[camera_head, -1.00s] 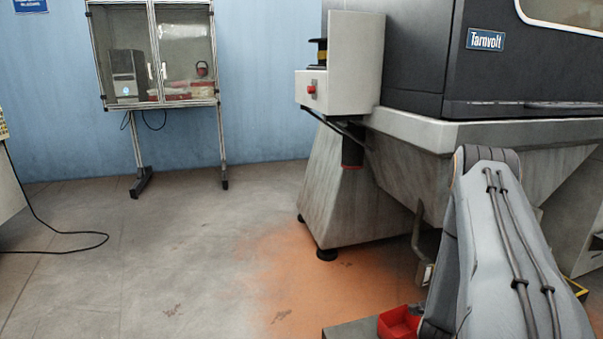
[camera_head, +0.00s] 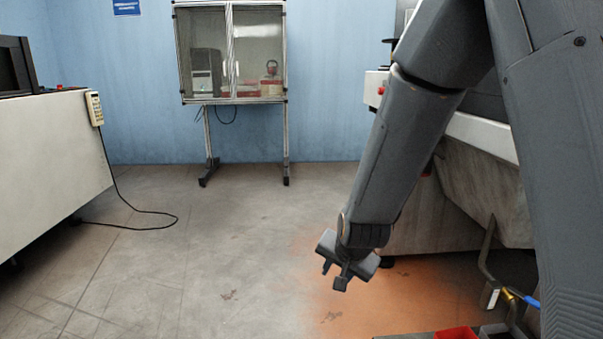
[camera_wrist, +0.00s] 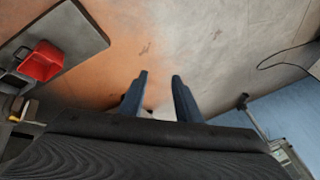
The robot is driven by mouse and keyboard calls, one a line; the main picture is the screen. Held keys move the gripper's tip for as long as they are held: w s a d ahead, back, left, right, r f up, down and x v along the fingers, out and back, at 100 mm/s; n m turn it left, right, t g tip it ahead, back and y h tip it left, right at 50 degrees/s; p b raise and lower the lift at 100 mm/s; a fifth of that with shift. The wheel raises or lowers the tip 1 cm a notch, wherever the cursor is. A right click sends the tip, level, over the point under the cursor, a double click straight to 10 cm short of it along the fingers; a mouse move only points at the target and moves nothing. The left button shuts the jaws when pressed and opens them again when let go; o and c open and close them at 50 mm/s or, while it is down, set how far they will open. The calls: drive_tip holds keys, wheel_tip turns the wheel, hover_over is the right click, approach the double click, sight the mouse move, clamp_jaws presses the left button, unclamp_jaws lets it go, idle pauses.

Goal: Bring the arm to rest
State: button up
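My gripper (camera_head: 334,277) hangs at the end of my arm, pointing down over the bare floor in the head view. In the wrist view, the two dark fingers of my gripper (camera_wrist: 159,82) stand apart with floor showing between them. Nothing is held between them. My arm spans the right side of the head view, bent, with the forearm sloping down to the left. It hides part of the machine behind it.
The large grey machine (camera_head: 430,220) stands behind my arm. A red bin (camera_head: 457,334) sits at the bottom edge; the wrist view shows it on a grey tray (camera_wrist: 88,40). A glass cabinet (camera_head: 232,99) stands at the back wall, a pale bench (camera_head: 50,150) at left. The middle floor is clear.

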drive_tip(key=s+a+r+n+g+y, duration=0.1)
drive_tip(key=s+a+r+n+g, duration=0.15)
drive_tip(key=s+a, duration=0.35)
drive_tip(key=s+a+r+n+g, duration=0.1)
drive_tip(key=s+a+r+n, duration=0.2)
drive_tip(key=s, duration=0.5)
drive_tip(key=s+a+r+n+g, duration=0.1)
drive_tip(key=s+r+n+g, duration=0.2)
drive_tip(key=s+n, duration=0.85)
drive_tip(key=s+d+r+m+p, duration=0.1)
drive_tip(key=d+r+m+p, duration=0.2)
drive_tip(key=d+r+p, duration=0.4)
drive_tip(key=s+d+r+m+h+p, duration=0.1)
drive_tip(key=d+r+m+p, duration=0.3)
drive_tip(key=r+p, duration=0.6)
drive_tip(key=s+d+r+m+h+p, duration=0.1)
drive_tip(key=s+d+r+m+p, duration=0.2)
drive_tip(key=d+r+p, duration=0.6)
drive_tip(key=m+p, duration=0.1)
drive_tip(key=p, duration=0.4)
drive_tip(key=shift+d+r, duration=0.2)
drive_tip(key=shift+d, duration=0.1)
drive_tip(key=shift+d, duration=0.1)
